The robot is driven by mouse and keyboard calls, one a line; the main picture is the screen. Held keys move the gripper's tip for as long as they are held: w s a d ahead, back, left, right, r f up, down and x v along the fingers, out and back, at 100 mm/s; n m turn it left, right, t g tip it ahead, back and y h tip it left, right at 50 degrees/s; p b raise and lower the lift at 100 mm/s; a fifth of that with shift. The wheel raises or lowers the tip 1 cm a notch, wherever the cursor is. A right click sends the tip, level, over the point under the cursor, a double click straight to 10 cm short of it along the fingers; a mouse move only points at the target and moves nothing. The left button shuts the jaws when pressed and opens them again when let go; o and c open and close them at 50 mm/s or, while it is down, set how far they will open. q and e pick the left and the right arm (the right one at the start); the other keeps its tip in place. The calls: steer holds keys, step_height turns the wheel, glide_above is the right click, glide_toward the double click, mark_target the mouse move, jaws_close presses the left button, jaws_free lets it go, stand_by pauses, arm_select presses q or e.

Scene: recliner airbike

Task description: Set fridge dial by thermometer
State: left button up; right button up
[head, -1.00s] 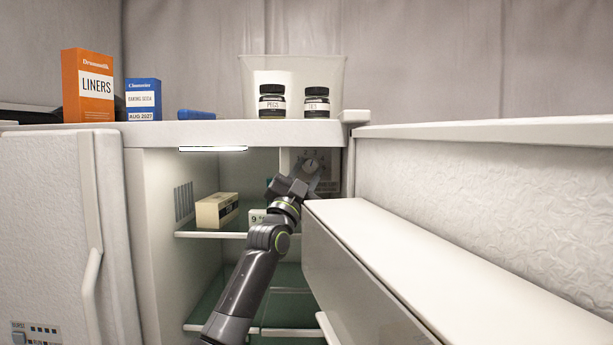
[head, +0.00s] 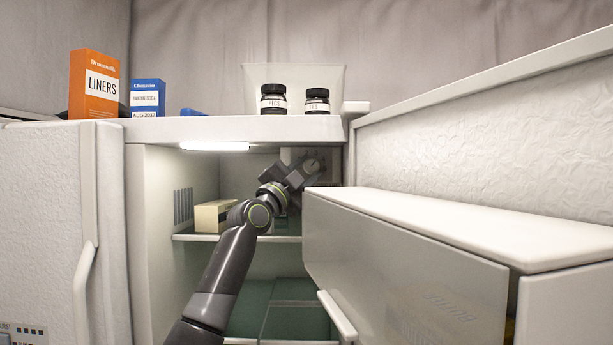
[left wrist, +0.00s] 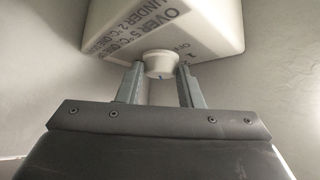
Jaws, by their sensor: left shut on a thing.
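The fridge dial is a small white knob (left wrist: 160,62) under a white control box (left wrist: 205,30) in the left wrist view. The box carries printed text about "OVER 5 °C" and "UNDER 2 °C", with "OFF" beside the knob. In the head view the control box (head: 325,158) is at the back top of the open fridge. My left gripper (head: 308,172) is there, its two fingers (left wrist: 160,84) closed on either side of the knob. The dial's setting is not readable. The thermometer display is hidden behind my left arm. My right gripper is not in view.
A cream box (head: 212,216) sits on the upper shelf (head: 190,238). The open fridge door with its bin (head: 400,265) stands close on the right. An orange liners box (head: 94,85), a blue baking soda box (head: 143,98) and two jars (head: 273,100) stand on top.

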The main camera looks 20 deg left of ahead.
arm_select(q)
steer(key=shift+a+r+m+g+h+p, duration=0.1)
steer(key=shift+r+m+g+h+p, duration=0.25)
steer(key=shift+m+g+p, duration=0.45)
steer(key=shift+f+m+g+p, duration=0.1)
steer(key=shift+m+g+p, duration=0.8)
steer(key=shift+m, duration=0.6)
steer(key=shift+f, duration=0.1)
steer(key=o, duration=1)
steer(key=shift+s, duration=0.1)
